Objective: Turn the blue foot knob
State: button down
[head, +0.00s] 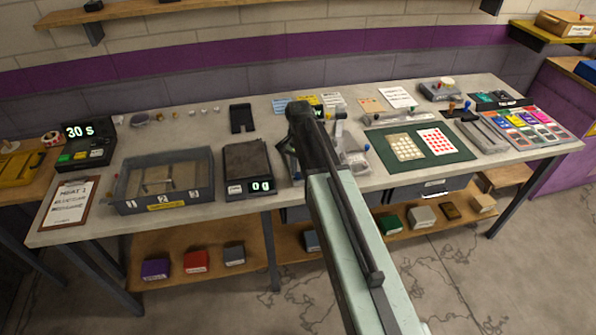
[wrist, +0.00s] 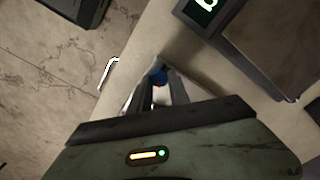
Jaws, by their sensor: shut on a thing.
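The blue foot knob (wrist: 159,74) is a small round blue piece in the middle of the wrist view, near the table's front edge. A little red shows just under it. My gripper (wrist: 157,84) has one finger on each side of the knob and is shut on it. The fingers partly cover the knob, so its turn angle cannot be told. In the head view my arm covers this place, and the gripper's fingertips and the held knob cannot be made out there.
The scale (head: 249,167) reading 0 g stands left of my arm, with the grey divided tray (head: 120,191) beyond it. Right of my arm are a pale device (head: 354,160) and a green mat (head: 450,153). A white handle (wrist: 107,73) shows at the table edge.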

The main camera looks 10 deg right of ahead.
aim_at(299, 174)
jog(key=shift+m, duration=0.6)
jog(key=c, duration=1.2)
grip_release()
jog(key=shift+c, duration=0.2)
jog(key=shift+r, duration=0.1)
notch_tip(299, 174, up, 8)
jog(key=p, duration=0.8)
jog(key=shift+f, duration=0.25)
